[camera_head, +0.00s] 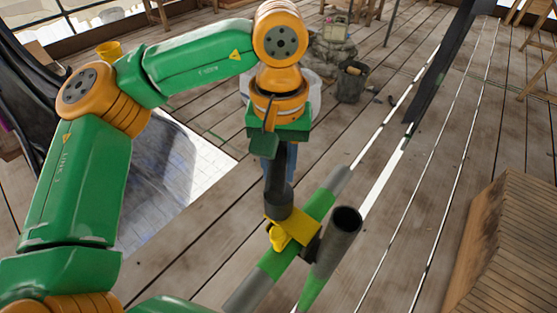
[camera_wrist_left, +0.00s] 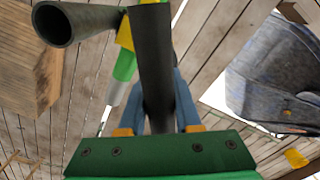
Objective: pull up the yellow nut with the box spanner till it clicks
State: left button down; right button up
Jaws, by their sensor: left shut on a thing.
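The box spanner (camera_head: 278,180) is a dark, roughly upright tube. My left gripper (camera_head: 280,160) has its blue fingers shut on it; in the left wrist view the spanner (camera_wrist_left: 153,60) stands between both fingers. Its lower end meets the yellow coupler (camera_head: 296,229), which clamps a green-and-grey tube (camera_head: 318,205). A rounded yellow piece (camera_head: 279,238) hangs at the coupler's near side. The nut itself cannot be made out, and the spanner's end may hide it. The coupler (camera_wrist_left: 125,35) also shows beside the spanner in the left wrist view. My right gripper is not in view.
A second, open-ended dark tube (camera_head: 344,222) rises just right of the coupler. A wooden block (camera_head: 510,250) stands at the right. A dark bucket (camera_head: 351,82) and a grey bundle (camera_head: 333,42) lie farther back. Plank floor between them is mostly clear.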

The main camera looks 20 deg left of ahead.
aim_at(279, 147)
pick_arm(q)
jog(key=shift+r+m, duration=0.15)
jog(key=shift+m, duration=0.65)
notch_tip(279, 147, up, 8)
jog(key=p, duration=0.7)
jog(key=shift+f, duration=0.35)
